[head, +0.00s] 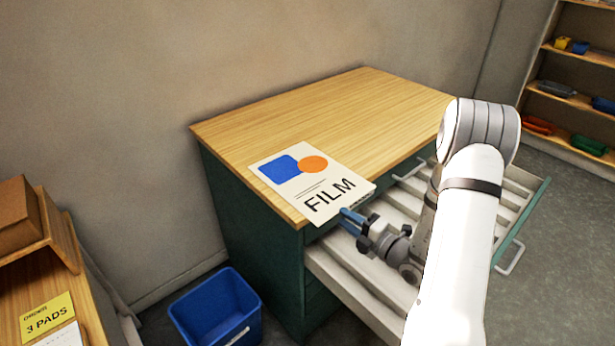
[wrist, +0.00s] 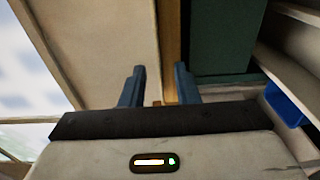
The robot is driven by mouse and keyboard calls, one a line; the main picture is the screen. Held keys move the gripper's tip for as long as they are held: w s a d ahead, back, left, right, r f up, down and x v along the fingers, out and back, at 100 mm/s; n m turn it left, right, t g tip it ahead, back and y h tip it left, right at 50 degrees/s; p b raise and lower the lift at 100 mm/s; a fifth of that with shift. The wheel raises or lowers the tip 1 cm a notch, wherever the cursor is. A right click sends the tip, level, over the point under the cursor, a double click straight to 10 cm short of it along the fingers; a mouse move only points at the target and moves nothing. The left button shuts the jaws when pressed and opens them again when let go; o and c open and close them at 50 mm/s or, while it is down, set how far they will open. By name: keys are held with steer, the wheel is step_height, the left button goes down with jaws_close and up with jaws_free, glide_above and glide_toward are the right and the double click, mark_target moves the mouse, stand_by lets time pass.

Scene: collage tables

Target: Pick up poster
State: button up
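The poster (head: 310,180) is a cream sheet with a blue shape, an orange circle and the word FILM. It lies flat on the wooden top of a green cabinet (head: 378,105), at the near edge, with its front right corner reaching the edge or slightly past it. My gripper (head: 352,219) is just off that edge, close to the poster's corner, its blue fingers pointing at it. In the wrist view the gripper (wrist: 160,78) shows two fingers apart, with a cream surface, apparently the poster (wrist: 100,40), beyond the left finger. I cannot tell whether they touch.
An open drawer (head: 335,275) with slatted compartments extends below my gripper and arm. A blue bin (head: 215,308) stands on the floor at the cabinet's left. A side table with a yellow "3 PADS" card (head: 47,318) is at lower left. Shelves stand at far right.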

mark_target(336, 211)
steer(key=x, duration=0.4)
steer(key=shift+w+a+p, duration=0.15)
steer(key=shift+p, duration=0.2)
jaws_close()
